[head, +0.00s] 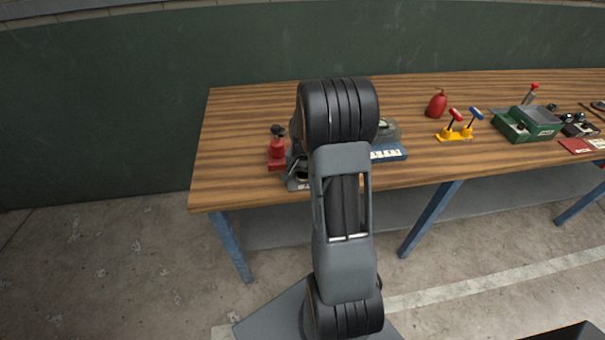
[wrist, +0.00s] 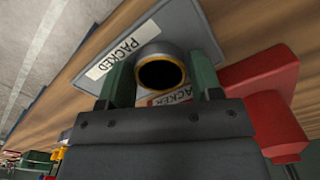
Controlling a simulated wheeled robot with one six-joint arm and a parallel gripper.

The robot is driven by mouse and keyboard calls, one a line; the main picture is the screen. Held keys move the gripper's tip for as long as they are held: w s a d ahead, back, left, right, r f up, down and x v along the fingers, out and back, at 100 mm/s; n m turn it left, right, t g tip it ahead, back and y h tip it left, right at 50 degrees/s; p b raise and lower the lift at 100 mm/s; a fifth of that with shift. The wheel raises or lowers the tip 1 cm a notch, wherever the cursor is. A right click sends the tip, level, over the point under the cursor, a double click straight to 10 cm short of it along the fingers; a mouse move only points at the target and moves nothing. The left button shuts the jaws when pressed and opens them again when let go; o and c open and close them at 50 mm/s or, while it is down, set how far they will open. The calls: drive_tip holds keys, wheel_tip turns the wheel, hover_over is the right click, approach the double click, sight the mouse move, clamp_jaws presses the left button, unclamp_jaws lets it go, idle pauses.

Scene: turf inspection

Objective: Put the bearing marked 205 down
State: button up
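A round metal bearing with a dark hole and a brass-coloured inner rim (wrist: 161,73) sits between the two green fingers of my gripper (wrist: 162,85) in the wrist view. The fingers press on its two sides. I cannot read a 205 mark on it. Right behind it is a grey tray (wrist: 183,30) with a white label reading PACKED; a second label is partly hidden behind the fingers. I cannot tell whether the bearing touches the tray. In the head view the grey tray (head: 293,185) shows at the table's front edge, and my arm hides most of the gripper.
A red object with a black top (head: 277,152) stands close left of the tray; its red body (wrist: 270,95) is near the fingers. A blue labelled tray (head: 389,154) lies right of my arm on the wooden table (head: 240,125). A red extinguisher-like thing (head: 437,104) and green box (head: 526,125) stand farther right.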

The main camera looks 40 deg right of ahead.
sight(303, 175)
drive_tip(key=o, duration=0.3)
wheel_tip(303, 175, up, 12)
drive_tip(key=s+a+r+n+t, duration=0.2)
drive_tip(key=s+a+n, duration=0.3)
drive_tip(key=s+a, duration=0.2)
drive_tip(key=s+a+r+n+t, duration=0.1)
drive_tip(key=s+a+n, duration=0.4)
drive_tip(key=a, duration=0.6)
drive_tip(key=shift+s+a+r+n+t, duration=0.15)
drive_tip(key=shift+s+r+n+t, duration=0.25)
drive_tip(key=shift+s+r, duration=0.5)
drive_tip(key=shift+w, duration=0.1)
